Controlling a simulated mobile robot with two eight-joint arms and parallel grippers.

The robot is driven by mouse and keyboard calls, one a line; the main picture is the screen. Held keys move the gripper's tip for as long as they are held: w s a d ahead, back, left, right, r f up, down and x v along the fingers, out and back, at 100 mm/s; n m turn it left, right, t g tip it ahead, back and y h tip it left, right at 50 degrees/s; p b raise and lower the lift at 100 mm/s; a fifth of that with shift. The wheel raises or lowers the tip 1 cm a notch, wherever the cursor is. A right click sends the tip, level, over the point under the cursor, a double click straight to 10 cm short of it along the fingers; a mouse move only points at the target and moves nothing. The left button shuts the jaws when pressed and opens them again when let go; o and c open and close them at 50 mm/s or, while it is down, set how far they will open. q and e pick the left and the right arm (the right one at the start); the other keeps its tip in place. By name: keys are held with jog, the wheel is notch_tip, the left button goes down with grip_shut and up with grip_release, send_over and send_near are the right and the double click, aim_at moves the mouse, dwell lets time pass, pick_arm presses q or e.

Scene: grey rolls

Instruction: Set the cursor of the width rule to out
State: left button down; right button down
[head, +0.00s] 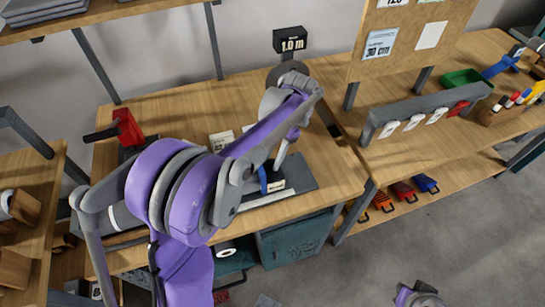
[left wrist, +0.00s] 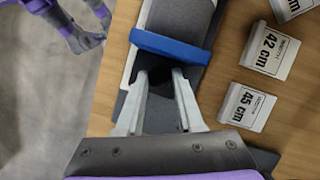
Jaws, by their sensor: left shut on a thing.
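The cursor (left wrist: 170,47) is a blue bar lying across the grey width rule (left wrist: 180,15) in the left wrist view. In the head view the blue cursor (head: 263,180) stands on the dark base of the rule (head: 300,176) near the bench's front edge. My left gripper (left wrist: 163,76) is right at the cursor, its fingers shut on a dark part beside the blue bar. In the head view my left gripper (head: 280,160) comes down from above. The exact grip is partly hidden. A purple and grey part of mine (head: 420,294) shows at the bottom right; its jaws are unclear.
White cards reading 42 cm (left wrist: 270,50) and 45 cm (left wrist: 247,107) lie on the bench beside the rule. A sign reading 1.0 m (head: 291,43) stands at the back. A red tool (head: 127,127) is at the left.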

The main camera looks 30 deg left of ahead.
pick_arm(q)
jog(key=w+d, duration=0.4)
jog(key=w, duration=0.1)
jog(key=shift+w+d, duration=0.2)
jog(key=shift+d, duration=0.05)
jog(key=c, duration=0.5)
grip_release()
jog(key=shift+c, duration=0.2)
jog(key=p+v, duration=0.1)
jog(key=v, duration=0.9)
jog(key=shift+r, duration=0.35)
